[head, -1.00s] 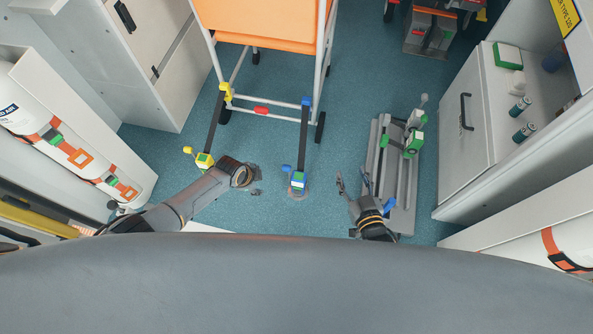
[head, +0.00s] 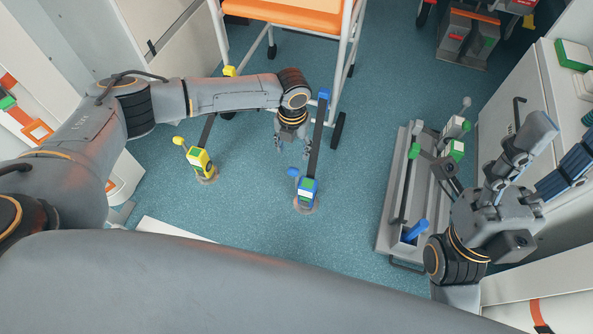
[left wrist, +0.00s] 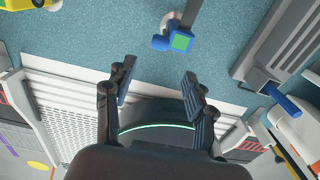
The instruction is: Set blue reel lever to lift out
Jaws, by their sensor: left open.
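The blue reel (head: 308,187) sits on the floor, with a green-and-white top label. Its blue-knobbed lever (head: 293,172) sticks out to the left. A dark strap (head: 316,140) runs from it to a blue end piece at the chair's leg. My left gripper (head: 292,143) hangs open and empty above the floor, behind and slightly left of the reel, apart from the lever. In the left wrist view, the lever's blue knob (left wrist: 160,42) lies beyond the open fingers (left wrist: 153,84). My right gripper (head: 560,143) is at the right, fingers apart, seemingly empty.
A yellow reel (head: 200,160) with its own lever stands to the left. The orange-seated chair (head: 290,13) is behind. A grey floor track (head: 390,225) with green parts and a blue handle (head: 415,231) lies right. Teal floor between is clear.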

